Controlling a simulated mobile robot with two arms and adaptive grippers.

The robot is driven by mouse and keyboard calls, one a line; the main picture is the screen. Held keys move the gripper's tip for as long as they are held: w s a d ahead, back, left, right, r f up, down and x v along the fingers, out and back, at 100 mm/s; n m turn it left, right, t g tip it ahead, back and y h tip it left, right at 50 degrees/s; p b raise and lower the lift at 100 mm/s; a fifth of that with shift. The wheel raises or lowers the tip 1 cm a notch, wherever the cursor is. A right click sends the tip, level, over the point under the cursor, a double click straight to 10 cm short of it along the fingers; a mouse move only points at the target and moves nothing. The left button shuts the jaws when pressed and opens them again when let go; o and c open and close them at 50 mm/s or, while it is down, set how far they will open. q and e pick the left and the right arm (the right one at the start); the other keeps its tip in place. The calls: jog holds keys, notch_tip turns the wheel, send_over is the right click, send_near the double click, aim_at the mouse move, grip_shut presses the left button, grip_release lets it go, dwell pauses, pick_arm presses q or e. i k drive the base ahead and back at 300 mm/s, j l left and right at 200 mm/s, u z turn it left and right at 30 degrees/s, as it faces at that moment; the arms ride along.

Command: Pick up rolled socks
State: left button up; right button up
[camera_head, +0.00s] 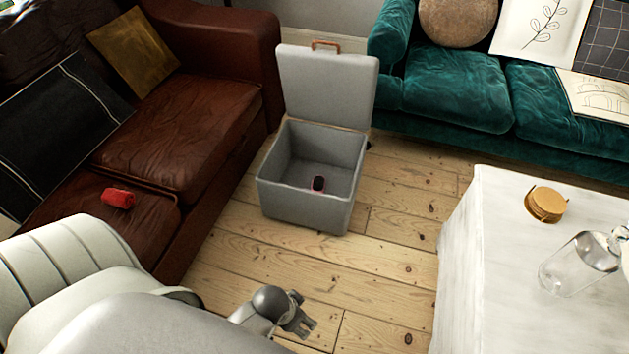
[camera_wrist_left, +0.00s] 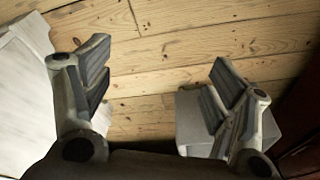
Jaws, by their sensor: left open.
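A small red rolled bundle (camera_head: 118,198), which looks like the rolled socks, lies on the seat of the brown leather sofa at the left of the head view. My left gripper (camera_head: 299,316) hangs over the floorboards at the bottom middle, well to the right of the bundle and apart from it. In the left wrist view the left gripper (camera_wrist_left: 160,78) has its fingers wide apart, with only floor between them. The bundle does not show in the wrist view. My right gripper is not in view.
The brown sofa (camera_head: 190,125) is left, a teal sofa (camera_head: 455,90) behind. A white table (camera_head: 480,235) at right holds coasters (camera_head: 546,204) and a glass vessel (camera_head: 570,268).

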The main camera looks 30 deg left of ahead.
aim_at(112, 197)
jog(key=u, duration=2.45)
